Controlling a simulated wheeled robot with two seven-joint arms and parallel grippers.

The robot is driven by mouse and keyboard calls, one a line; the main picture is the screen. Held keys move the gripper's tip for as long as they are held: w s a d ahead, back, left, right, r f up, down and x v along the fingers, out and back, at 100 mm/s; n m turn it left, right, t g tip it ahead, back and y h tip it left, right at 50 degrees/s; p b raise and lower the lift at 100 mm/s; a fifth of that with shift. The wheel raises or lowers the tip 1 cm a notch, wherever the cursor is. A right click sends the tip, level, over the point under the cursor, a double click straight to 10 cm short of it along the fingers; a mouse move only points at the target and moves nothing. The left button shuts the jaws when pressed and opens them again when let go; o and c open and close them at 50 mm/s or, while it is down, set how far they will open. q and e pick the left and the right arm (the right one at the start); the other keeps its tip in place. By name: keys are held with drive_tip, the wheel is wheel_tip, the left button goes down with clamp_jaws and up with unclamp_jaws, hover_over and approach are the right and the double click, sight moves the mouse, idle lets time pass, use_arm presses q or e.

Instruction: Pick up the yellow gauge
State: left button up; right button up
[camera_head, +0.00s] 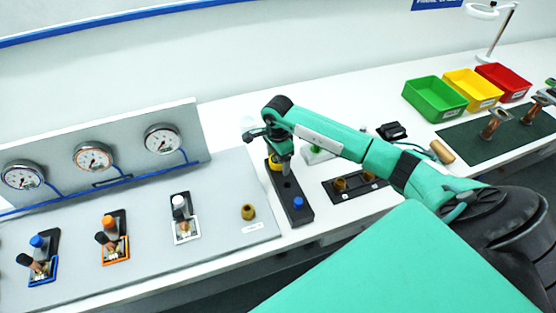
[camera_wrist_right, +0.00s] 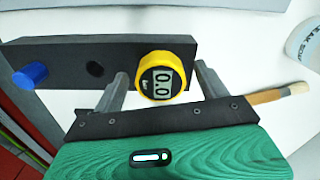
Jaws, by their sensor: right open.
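The yellow gauge (camera_head: 273,164) sits at the far end of a black holder block (camera_head: 293,205), partly hidden by my right gripper (camera_head: 281,152) above it. In the right wrist view the yellow gauge (camera_wrist_right: 165,58) has a round rim and a display reading 0.0. It is in the black block (camera_wrist_right: 120,50). The open fingers of my right gripper (camera_wrist_right: 161,85) stand on either side of the gauge, with a visible gap at each side. My left gripper is not in view.
A blue plug (camera_head: 298,202) stands in the near end of the block. To the left is a grey panel with dial gauges (camera_head: 94,157) and valves. To the right are a black tray with brass fittings (camera_head: 340,184), a brush (camera_wrist_right: 275,94) and coloured bins (camera_head: 436,98).

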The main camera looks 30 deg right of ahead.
drive_tip(key=c, duration=1.1)
drive_tip(key=shift+r, duration=0.1)
drive_tip(key=shift+c, duration=0.2)
